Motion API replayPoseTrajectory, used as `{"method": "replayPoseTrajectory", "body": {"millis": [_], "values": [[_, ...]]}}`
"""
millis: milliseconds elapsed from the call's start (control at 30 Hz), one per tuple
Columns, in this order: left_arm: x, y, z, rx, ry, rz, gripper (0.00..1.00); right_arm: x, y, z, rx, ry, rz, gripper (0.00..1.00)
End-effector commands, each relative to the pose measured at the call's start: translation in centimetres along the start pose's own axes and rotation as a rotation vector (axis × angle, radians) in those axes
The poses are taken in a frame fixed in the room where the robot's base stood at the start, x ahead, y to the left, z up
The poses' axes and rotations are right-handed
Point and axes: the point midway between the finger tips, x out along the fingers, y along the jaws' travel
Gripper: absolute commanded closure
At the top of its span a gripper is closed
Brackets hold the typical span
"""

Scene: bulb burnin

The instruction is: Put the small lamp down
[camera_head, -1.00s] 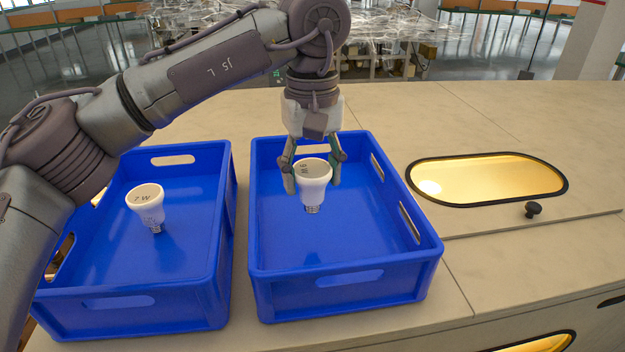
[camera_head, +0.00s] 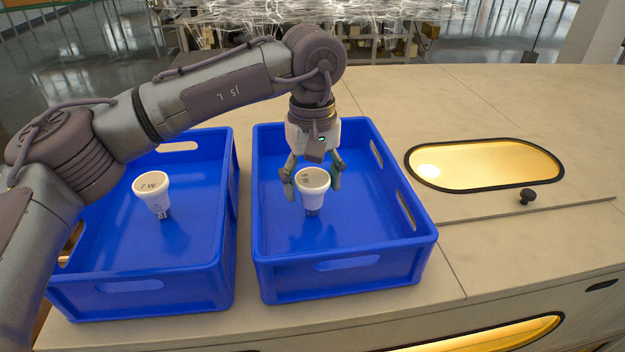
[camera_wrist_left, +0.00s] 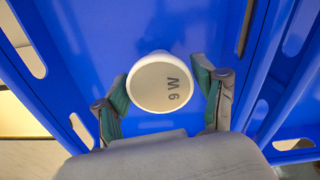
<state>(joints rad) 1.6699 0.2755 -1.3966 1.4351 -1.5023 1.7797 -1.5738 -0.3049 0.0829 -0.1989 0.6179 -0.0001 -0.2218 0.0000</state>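The small lamp (camera_head: 313,188) is a white reflector bulb with a metal screw base and "9 W" printed on its flat round face. It is upright, face up, low inside the right blue crate (camera_head: 345,263); its base appears to be at or very near the crate floor. The wrist view shows the lamp face (camera_wrist_left: 161,83) between both fingers; finger contact below the rim is hidden. My right gripper is not in view.
The left blue crate (camera_head: 140,292) holds another white bulb (camera_head: 153,192), marked "7 W", upright on its floor. Right of the crates, the worktop has a glowing oval window (camera_head: 485,164) and a black knob (camera_head: 527,196). Crate walls surround the lamp, with bare floor around it.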

Motion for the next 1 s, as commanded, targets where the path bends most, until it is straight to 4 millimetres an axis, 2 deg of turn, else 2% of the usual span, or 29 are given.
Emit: {"method": "replayPoseTrajectory", "body": {"millis": [333, 467, 567, 767, 1000], "values": [[-0.1, 0.0, 0.0, 0.000, 0.000, 0.000, 0.16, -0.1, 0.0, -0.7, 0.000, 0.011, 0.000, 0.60], [-0.7, 0.1, 0.0, -0.001, 0.001, 0.002, 0.16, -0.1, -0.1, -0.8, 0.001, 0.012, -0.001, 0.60], [-2.1, 0.1, -0.1, -0.001, 0.003, 0.003, 0.16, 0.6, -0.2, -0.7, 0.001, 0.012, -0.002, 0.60], [-6.5, 0.1, 0.0, 0.000, 0.002, 0.003, 0.16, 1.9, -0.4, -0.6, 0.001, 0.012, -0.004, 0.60], [-10.9, 0.1, 0.0, -0.001, 0.001, 0.001, 0.16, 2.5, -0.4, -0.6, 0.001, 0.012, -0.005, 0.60]]}}
